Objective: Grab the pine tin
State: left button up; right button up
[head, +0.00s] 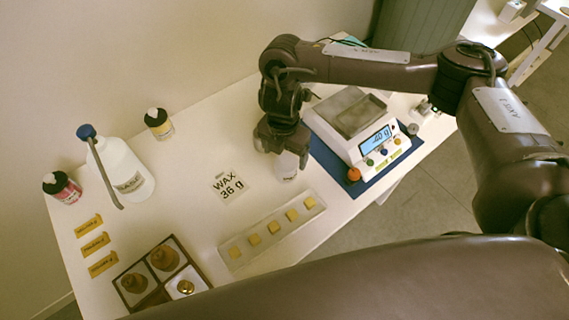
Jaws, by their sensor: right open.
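No label in the head view lets me tell which thing is the pine tin. A small pale round container (287,168) stands on the table just below my right gripper (283,150), which partly covers it. The gripper is open and points down at the container; whether they touch is hard to tell. A dark divided tray (150,292) at the lower left holds brown, rounded containers (165,257) and a gold-topped piece (186,287) in a white compartment. My left gripper is not in view.
A scale (350,125) with a lit display sits on a blue mat (330,165). A clear strip tray (272,240) holds several yellow cubes.

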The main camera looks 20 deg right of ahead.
aim_at(286, 163)
notch_tip(286, 163, down, 2)
jog(key=shift+s+f, duration=0.15)
notch_tip(286, 163, down, 5)
jog(key=shift+d+r+b, duration=0.1)
jog(key=shift+b, duration=0.75)
jog(key=shift+c, duration=0.4)
jog(key=c, duration=1)
